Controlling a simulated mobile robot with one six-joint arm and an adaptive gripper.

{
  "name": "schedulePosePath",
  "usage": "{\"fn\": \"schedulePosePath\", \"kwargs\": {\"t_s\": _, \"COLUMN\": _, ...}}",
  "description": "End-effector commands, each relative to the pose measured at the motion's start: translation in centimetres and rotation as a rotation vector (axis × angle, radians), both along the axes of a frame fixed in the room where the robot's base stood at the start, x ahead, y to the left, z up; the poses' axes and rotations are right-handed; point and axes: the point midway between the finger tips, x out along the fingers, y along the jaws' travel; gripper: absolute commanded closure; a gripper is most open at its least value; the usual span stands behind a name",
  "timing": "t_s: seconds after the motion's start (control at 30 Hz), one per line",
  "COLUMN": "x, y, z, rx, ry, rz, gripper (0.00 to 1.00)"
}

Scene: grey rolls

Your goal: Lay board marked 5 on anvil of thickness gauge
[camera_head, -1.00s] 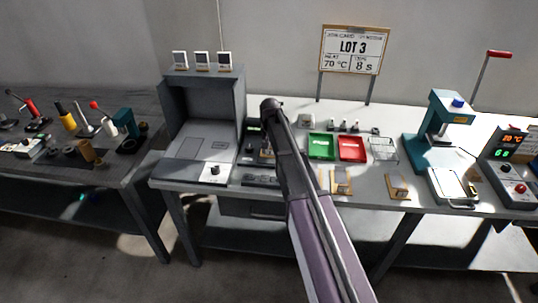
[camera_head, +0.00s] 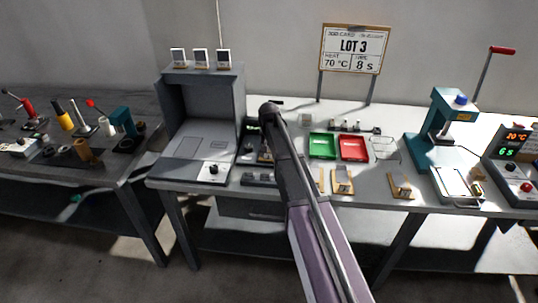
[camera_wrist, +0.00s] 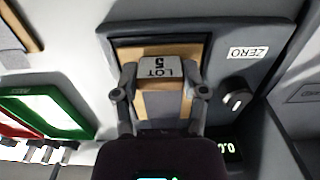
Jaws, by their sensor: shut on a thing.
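A tan and grey surface shows around and below the board; I cannot tell whether the board touches the anvil. In the head view the gauge (camera_head: 248,150) is partly hidden behind my arm, which also hides the gripper and board.
A green tray (camera_head: 322,146) and a red tray (camera_head: 354,148) lie right of the gauge. A grey hooded station (camera_head: 200,125) stands left. Tan boards on small stands (camera_head: 342,182) are near the front edge. A teal press (camera_head: 438,130) stands farther right.

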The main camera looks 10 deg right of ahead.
Motion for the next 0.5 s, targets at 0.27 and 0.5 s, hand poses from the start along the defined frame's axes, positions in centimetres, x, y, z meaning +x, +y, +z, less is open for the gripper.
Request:
{"fn": "schedulePosePath", "kwargs": {"t_s": 0.27, "x": 0.0, "y": 0.03, "z": -0.34, "rx": 0.0, "ry": 0.0, "rz": 0.0, "gripper": 0.41}}
{"fn": "schedulePosePath", "kwargs": {"t_s": 0.5, "x": -0.01, "y": 0.03, "z": -0.25, "rx": 0.0, "ry": 0.0, "rz": 0.0, "gripper": 0.1}}
